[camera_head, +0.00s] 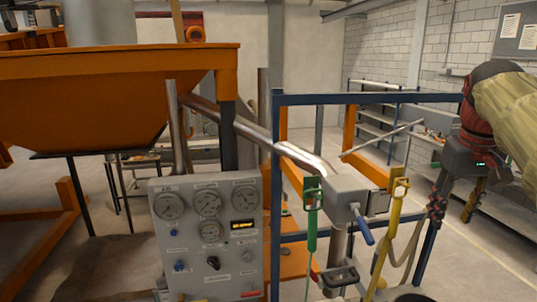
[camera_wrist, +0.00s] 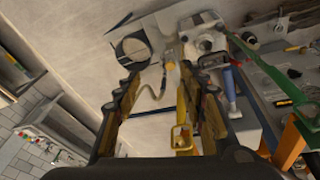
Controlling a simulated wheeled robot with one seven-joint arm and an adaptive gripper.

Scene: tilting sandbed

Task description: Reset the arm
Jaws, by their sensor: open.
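My gripper (camera_head: 453,212) is at the right of the head view, pointing down beside the blue frame, its two fingers apart. My arm above it enters from the right edge in a yellowish sleeve with a dark red and black joint.
The blue frame (camera_head: 365,98) stands close to my gripper, with a green handle (camera_head: 312,215) and a grey box with a blue lever (camera_head: 365,228). A gauge panel (camera_head: 208,240) and orange hopper (camera_head: 120,85) stand left. Floor at the lower right (camera_head: 490,260) is clear.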

